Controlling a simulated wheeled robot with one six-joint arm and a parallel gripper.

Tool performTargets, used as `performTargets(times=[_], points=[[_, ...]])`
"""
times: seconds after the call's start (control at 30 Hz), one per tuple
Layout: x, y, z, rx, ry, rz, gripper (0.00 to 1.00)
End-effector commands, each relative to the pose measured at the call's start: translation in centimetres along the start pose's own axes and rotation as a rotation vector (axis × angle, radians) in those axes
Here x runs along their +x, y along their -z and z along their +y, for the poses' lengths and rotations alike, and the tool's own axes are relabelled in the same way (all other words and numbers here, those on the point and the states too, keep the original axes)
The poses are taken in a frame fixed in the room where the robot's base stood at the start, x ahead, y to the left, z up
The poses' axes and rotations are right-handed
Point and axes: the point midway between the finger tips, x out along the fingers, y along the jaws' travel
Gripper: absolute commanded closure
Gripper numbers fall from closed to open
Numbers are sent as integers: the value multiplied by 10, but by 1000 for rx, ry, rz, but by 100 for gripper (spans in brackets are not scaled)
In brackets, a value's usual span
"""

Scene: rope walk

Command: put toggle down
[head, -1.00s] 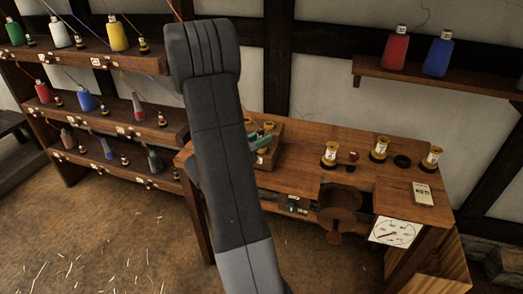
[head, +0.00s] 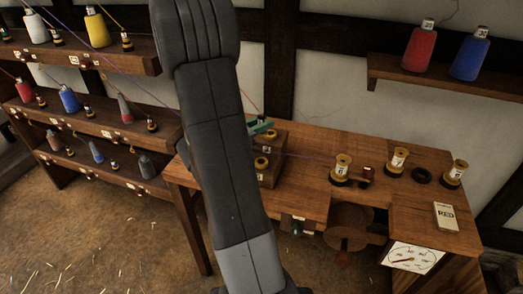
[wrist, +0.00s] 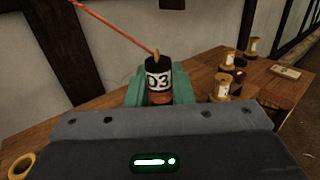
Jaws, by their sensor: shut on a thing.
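The toggle (wrist: 158,80) is a small dark piece with a white "D3" label, an orange band below and an orange cord running from its top to the upper left. It stands upright between the green fingers of my gripper (wrist: 158,92) in the wrist view, and the gripper is shut on it. In the head view the green gripper tips (head: 262,126) show beside my arm, above the small wooden box (head: 268,175) at the bench's left end. My arm hides most of the toggle there.
The wooden bench (head: 315,176) carries several yellow spools (head: 397,160), a black ring (head: 421,176) and a card (head: 445,216) marked "RED". Shelves (head: 90,115) with cones stand left.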

Motion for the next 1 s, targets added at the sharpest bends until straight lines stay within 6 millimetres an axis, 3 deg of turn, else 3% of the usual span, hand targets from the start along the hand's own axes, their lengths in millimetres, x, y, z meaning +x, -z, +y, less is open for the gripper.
performTargets(times=[0.3, 0.47, 0.8, 1.0], points=[[0, 46, 0, -5, 0, 1, 100], [0, 54, 0, -2, 0, 0, 100], [0, 90, 0, -4, -1, 1, 100], [0, 94, 0, -1, 0, 0, 100]])
